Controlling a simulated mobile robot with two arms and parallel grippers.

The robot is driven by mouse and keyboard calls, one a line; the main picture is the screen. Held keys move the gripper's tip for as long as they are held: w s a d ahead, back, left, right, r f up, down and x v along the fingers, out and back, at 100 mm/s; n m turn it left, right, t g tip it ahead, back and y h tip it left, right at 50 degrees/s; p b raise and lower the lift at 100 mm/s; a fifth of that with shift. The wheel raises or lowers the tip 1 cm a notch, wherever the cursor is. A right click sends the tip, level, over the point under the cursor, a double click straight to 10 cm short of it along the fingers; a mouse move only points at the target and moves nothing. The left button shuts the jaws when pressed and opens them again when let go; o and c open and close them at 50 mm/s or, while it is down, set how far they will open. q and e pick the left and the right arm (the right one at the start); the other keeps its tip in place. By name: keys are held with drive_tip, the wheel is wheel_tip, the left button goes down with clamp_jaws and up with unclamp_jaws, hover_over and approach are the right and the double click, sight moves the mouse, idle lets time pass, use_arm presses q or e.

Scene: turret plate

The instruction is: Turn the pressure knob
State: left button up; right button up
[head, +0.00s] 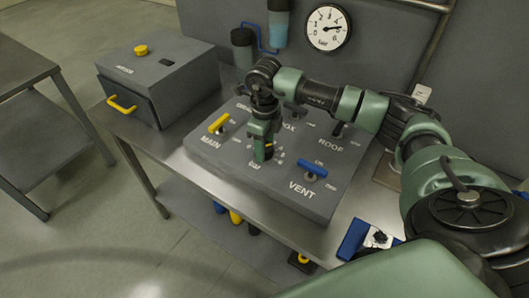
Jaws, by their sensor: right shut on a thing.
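The pressure knob (269,147) is at the front middle of the sloping grey panel (235,175), above the "bar" label and inside a ring of small marks. Only a dark part with a bit of yellow shows; my gripper hides the rest. My right gripper (263,152) reaches down from above and is shut on the knob. My left gripper is not in view.
A yellow handle (219,123) marked MAIN is left of the knob, and a blue handle (312,169) marked VENT is to its right. A grey box (160,75) with a yellow button stands left on the metal table (170,150). Blue-and-white items (368,240) lie at the front right.

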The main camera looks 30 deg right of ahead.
drive_tip(key=n+b, duration=0.1)
drive_tip(key=n, duration=0.1)
drive_tip(key=n+b, duration=0.1)
drive_tip(key=b, duration=0.1)
drive_tip(key=shift+w+f+n, duration=0.1)
drive_tip(key=shift+f+n, duration=0.1)
drive_tip(key=shift+n, duration=0.2)
drive_tip(key=n+b, duration=0.3)
drive_tip(key=shift+n, duration=0.3)
drive_tip(key=n+b, duration=0.2)
drive_tip(key=n, duration=0.1)
drive_tip(key=shift+r, duration=0.1)
drive_tip(key=shift+r+n+b, duration=0.1)
drive_tip(key=shift+n+b, duration=0.6)
drive_tip(key=shift+n, duration=0.6)
drive_tip(key=o, duration=1.4)
drive_tip(key=shift+c, duration=0.2)
drive_tip(key=shift+r, duration=0.1)
